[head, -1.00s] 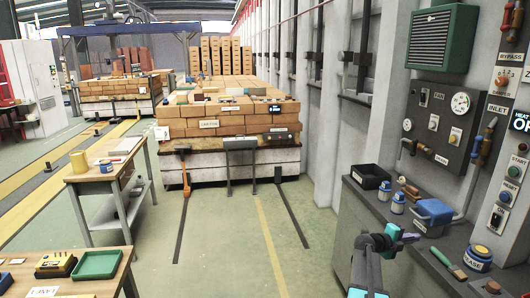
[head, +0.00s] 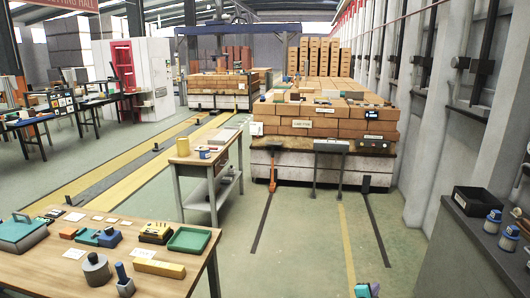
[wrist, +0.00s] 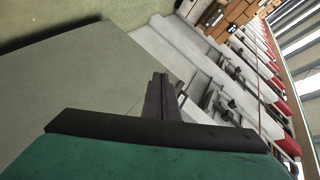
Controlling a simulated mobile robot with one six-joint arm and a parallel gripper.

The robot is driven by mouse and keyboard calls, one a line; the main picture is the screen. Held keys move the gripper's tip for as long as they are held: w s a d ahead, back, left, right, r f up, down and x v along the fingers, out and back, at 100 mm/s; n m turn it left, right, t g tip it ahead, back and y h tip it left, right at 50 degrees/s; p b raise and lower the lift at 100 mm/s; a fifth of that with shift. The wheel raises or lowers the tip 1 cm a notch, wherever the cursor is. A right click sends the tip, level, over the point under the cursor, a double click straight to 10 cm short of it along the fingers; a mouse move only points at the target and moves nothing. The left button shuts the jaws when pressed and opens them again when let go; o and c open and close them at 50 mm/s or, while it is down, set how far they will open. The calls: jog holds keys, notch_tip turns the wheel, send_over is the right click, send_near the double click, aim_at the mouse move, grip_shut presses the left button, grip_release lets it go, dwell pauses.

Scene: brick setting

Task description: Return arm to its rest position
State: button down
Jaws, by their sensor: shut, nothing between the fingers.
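My gripper (head: 367,290) shows only as a small teal and purple piece at the bottom edge of the head view. In the wrist view my gripper (wrist: 160,90) has its dark fingers together, with nothing between them. It points over a flat grey surface, and the picture is tilted. The gripper is clear of the objects in view.
A wooden table (head: 120,275) with a green tray (head: 189,240) and several blocks stands at left. A small cart (head: 203,168) stands behind it. A brick stack (head: 330,125) is at the back. A grey counter (head: 458,245) lines the right. The green floor between is clear.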

jog(key=a+f+n+t+y, duration=0.1)
jog(key=a+f+n+y, duration=0.4)
jog(key=a, duration=0.7)
jog(key=s+a+f+n+g+y, duration=0.2)
jog(key=s+a+f+n+y, duration=0.15)
jog(key=s+a+f, duration=0.55)
jog(key=s+a+f+n+g+y, duration=0.25)
jog(key=a+f+n, duration=0.3)
jog(key=a, duration=0.75)
jog(key=s+a+f+n+g+y, duration=0.1)
jog(key=s+a+f+n+g, duration=0.15)
jog(key=s, duration=0.55)
jog(key=s+a+f+n+g+y, duration=0.1)
jog(key=s+a+f+n+g, duration=0.2)
jog(key=s, duration=0.6)
jog(key=s+d+r+n+g+h, duration=0.1)
jog(key=s+d+g, duration=0.1)
jog(key=s, duration=0.6)
jog(key=s+d+r+g+h, duration=0.1)
jog(key=s+d+g, duration=0.2)
jog(key=s+g, duration=0.2)
jog(key=shift+s+d+r+n+h, duration=0.3)
jog(key=shift+s+d+n, duration=0.05)
jog(key=shift+s, duration=1.2)
